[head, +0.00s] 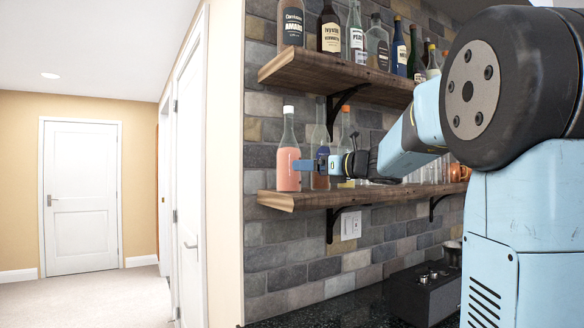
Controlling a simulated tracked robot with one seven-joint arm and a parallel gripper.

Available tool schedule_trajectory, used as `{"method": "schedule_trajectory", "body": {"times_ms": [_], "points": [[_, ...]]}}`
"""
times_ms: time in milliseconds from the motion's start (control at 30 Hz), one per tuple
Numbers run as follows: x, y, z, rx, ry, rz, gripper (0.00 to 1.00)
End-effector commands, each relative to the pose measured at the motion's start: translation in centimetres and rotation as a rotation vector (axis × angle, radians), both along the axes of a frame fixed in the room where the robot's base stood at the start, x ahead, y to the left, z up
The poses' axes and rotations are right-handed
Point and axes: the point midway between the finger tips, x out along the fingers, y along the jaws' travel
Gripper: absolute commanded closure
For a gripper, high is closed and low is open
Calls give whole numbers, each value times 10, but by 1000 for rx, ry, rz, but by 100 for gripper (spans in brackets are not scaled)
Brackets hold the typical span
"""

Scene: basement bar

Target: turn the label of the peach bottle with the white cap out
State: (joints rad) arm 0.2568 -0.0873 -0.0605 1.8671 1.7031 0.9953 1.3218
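The peach bottle (287,172) with the white cap stands upright near the left end of the lower wooden shelf (330,199). Its lower part is peach coloured and its neck is clear. No label shows on the side facing me. My gripper (300,165) reaches in from the right at about half the bottle's height. Its blue finger end overlaps the bottle's right edge in the head view. The bottle hides part of the fingertips, so I cannot tell whether they touch it or how far apart they are.
A clear bottle (320,134) and an orange-capped bottle (345,134) stand right of the peach bottle, partly behind my gripper. The upper shelf (330,70) holds several labelled bottles. A dark counter (350,310) lies below. The shelf's left end is free.

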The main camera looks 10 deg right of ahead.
Motion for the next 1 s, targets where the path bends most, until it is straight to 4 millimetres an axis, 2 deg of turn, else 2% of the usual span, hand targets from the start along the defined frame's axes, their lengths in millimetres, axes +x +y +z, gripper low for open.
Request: {"method": "schedule_trajectory", "body": {"times_ms": [700,1000], "points": [[54,43,0,0,0,2,0],[68,53,0,0,-1,0,0]]}}
